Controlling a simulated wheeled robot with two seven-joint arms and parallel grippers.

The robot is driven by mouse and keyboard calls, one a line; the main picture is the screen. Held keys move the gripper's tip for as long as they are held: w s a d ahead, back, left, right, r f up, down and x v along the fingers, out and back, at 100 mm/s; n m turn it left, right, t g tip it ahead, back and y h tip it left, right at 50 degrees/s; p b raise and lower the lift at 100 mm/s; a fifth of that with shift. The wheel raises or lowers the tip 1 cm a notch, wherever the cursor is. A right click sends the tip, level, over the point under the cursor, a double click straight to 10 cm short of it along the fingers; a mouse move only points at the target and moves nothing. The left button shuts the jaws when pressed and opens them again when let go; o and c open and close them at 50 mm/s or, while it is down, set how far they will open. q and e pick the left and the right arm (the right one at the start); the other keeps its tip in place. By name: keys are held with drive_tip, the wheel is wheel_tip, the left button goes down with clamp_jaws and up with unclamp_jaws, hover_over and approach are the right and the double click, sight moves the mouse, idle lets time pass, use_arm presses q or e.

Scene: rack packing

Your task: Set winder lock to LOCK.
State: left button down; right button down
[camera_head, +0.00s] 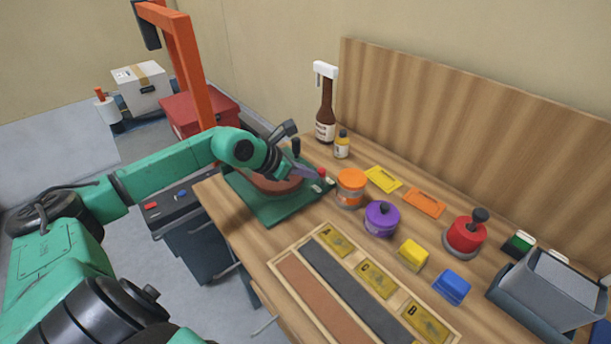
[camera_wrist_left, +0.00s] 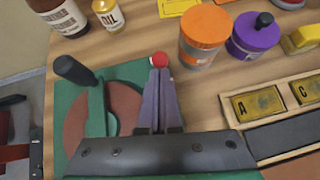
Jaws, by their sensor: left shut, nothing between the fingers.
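The winder has a green base (camera_head: 272,212) with a reddish-brown disc (camera_head: 262,183) and an upright black handle (camera_head: 296,147). It also shows in the left wrist view, with its green base (camera_wrist_left: 75,150), disc (camera_wrist_left: 125,107) and black handle (camera_wrist_left: 77,71). A small red knob (camera_head: 321,172) stands at the winder's right edge; it also shows in the left wrist view (camera_wrist_left: 160,60). My left gripper (camera_head: 312,174) is shut and empty. Its fingertips (camera_wrist_left: 159,74) are right by the red knob; I cannot tell whether they touch it. The LOCK marking is not readable. My right gripper is not in view.
An orange-lidded jar (camera_head: 350,189) and a purple-lidded jar (camera_head: 381,219) stand right of the winder. A brown bottle (camera_head: 325,118) and an oil bottle (camera_head: 342,145) stand behind it. A wooden rack (camera_head: 285,256) with lettered plates lies in front. A wooden back panel (camera_head: 480,120) bounds the bench.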

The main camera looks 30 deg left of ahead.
sight(322, 168)
use_arm(q)
drive_tip(key=shift+w+d+r+g+y+p, duration=0.2)
drive_tip(key=shift+w+r+g+p, duration=0.2)
drive_tip(key=shift+g+p, duration=0.1)
drive_tip(key=shift+w+d+r+g+y+p, duration=0.15)
drive_tip(key=shift+w+r+g+y+p, duration=0.05)
drive_tip(key=shift+w+r+g+p, duration=0.25)
drive_tip(key=shift+f, duration=0.45)
drive_tip(key=shift+s, duration=0.1)
drive_tip(key=shift+r, duration=0.15)
drive_tip(key=shift+r+p, duration=0.35)
drive_tip(key=shift+r, duration=0.4)
drive_tip(key=shift+a, duration=0.1)
